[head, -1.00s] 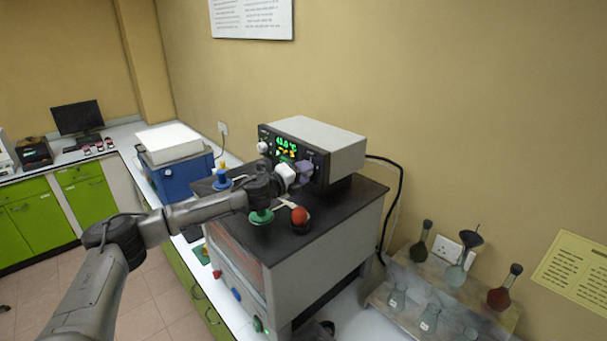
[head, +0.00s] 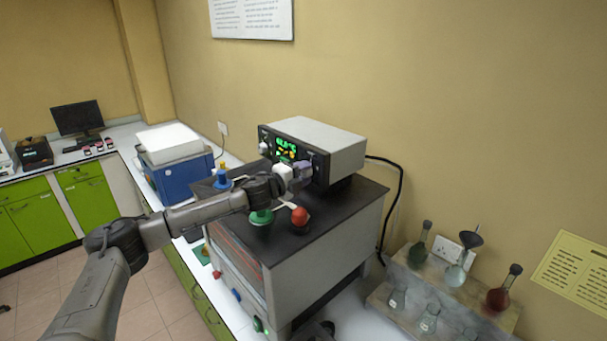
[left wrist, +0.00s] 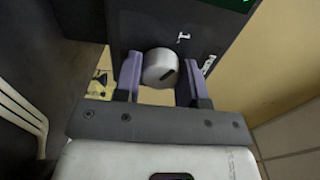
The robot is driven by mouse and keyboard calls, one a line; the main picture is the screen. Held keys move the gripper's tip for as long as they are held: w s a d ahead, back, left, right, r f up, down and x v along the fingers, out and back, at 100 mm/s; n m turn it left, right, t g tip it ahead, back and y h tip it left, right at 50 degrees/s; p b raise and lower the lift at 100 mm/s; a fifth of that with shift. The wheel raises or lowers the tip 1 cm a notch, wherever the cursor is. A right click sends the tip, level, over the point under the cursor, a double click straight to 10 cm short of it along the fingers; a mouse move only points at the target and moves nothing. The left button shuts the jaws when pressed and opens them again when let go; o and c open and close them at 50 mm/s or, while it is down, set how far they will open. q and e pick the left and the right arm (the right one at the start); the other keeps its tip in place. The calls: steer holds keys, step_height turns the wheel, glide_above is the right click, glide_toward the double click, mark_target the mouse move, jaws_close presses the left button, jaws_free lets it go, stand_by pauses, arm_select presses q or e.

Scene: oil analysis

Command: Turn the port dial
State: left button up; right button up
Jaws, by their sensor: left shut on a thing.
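My left gripper (head: 303,172) is at the right part of that panel in the head view. In the left wrist view its two purple fingers (left wrist: 158,76) stand on either side of the dial, shut on it. The gripper hides the dial in the head view. My right gripper is not in view.
The instrument stands on a black-topped cabinet (head: 345,212). A red knob (head: 299,216), a green piece (head: 261,217) and a blue piece (head: 222,180) stand on that top, near my left arm. Flasks (head: 458,270) stand on a rack at right.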

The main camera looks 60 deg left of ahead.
arm_select(q)
steer(key=o, duration=0.9)
